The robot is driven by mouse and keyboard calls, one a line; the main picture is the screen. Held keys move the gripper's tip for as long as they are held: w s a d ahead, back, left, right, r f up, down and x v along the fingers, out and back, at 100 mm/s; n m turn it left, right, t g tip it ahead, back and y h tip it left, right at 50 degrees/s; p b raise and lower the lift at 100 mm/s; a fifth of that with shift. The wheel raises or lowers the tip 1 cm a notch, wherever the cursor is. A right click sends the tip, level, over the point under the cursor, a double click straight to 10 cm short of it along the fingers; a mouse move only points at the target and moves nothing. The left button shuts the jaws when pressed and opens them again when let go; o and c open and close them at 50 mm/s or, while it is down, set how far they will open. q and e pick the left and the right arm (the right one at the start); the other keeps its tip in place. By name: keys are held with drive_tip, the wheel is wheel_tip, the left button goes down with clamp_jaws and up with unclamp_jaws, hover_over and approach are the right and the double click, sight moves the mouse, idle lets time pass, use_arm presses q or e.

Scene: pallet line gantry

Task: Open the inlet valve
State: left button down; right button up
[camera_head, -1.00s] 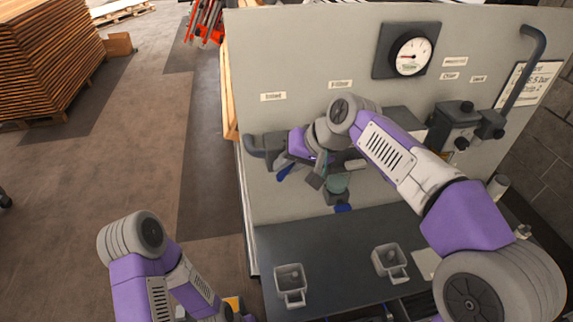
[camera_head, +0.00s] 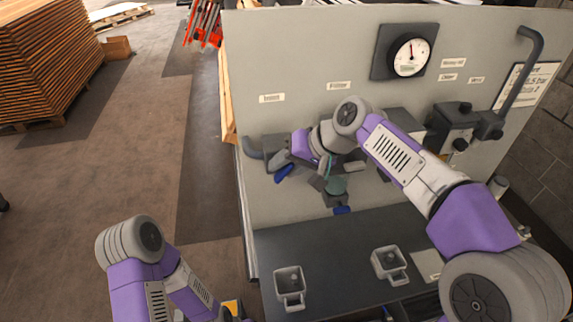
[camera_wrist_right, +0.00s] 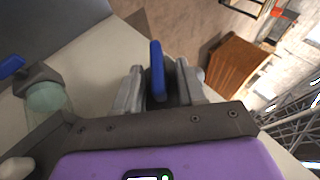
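The inlet valve is on the pipe at the panel's left edge, below the "Inlet" label (camera_head: 271,98). Its blue handle (camera_head: 284,173) slants beside my right gripper (camera_head: 302,168). In the right wrist view the blue handle (camera_wrist_right: 157,70) stands between the two grey fingers of the right gripper (camera_wrist_right: 160,88), with gaps showing on both sides, so the gripper looks open around it. My wrist hides part of the valve body. The round gauge (camera_head: 410,56) has its needle pointing about straight up. My left arm is low at the left; its gripper is out of view.
A greenish filter bowl (camera_head: 337,185) with a blue drain handle (camera_head: 342,210) below hangs close to the right gripper. A regulator block (camera_head: 453,125) is farther right. Two grey cups (camera_head: 290,286) (camera_head: 389,263) stand on the dark bench (camera_head: 330,240). A pallet stack is far left.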

drive_tip(key=shift+d, duration=0.1)
drive_tip(key=p+v, duration=0.1)
drive_tip(key=v, duration=0.6)
drive_tip(key=shift+r, duration=0.2)
drive_tip(key=shift+s+d, duration=0.1)
